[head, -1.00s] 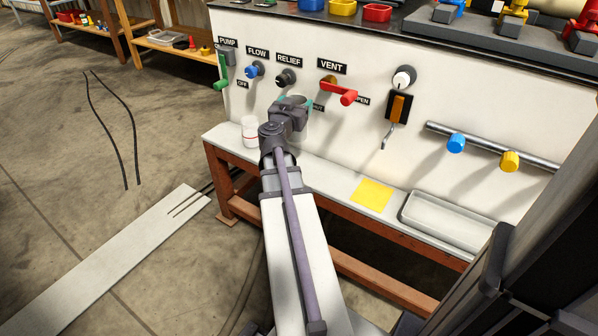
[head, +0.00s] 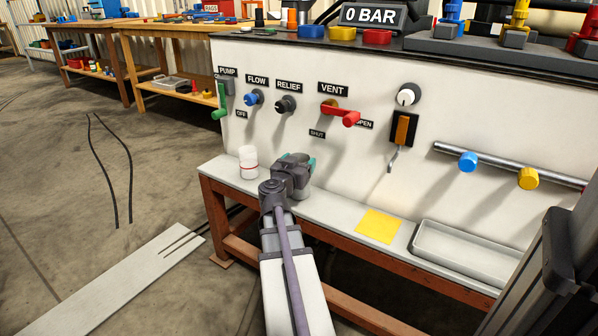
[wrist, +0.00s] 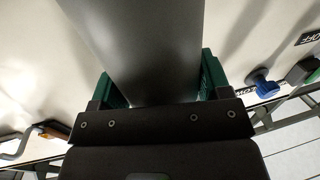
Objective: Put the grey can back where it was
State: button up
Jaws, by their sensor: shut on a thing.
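My gripper (head: 296,172) is low in front of the white panel, over the pale shelf (head: 340,207). In the wrist view its green fingers (wrist: 160,88) are shut on the sides of the grey can (wrist: 140,45), a smooth dark grey cylinder. In the head view my gripper hides most of the can, and I cannot tell whether its base touches the shelf. A yellow square (head: 379,226) lies on the shelf to the right of my gripper, apart from it.
A white jar with a red band (head: 248,163) stands on the shelf just left of my gripper. A grey tray (head: 465,252) lies at the right. The red vent handle (head: 343,115), blue flow knob (head: 252,98) and relief knob (head: 286,104) stick out of the panel above.

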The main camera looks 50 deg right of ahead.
jog(key=o, duration=1.2)
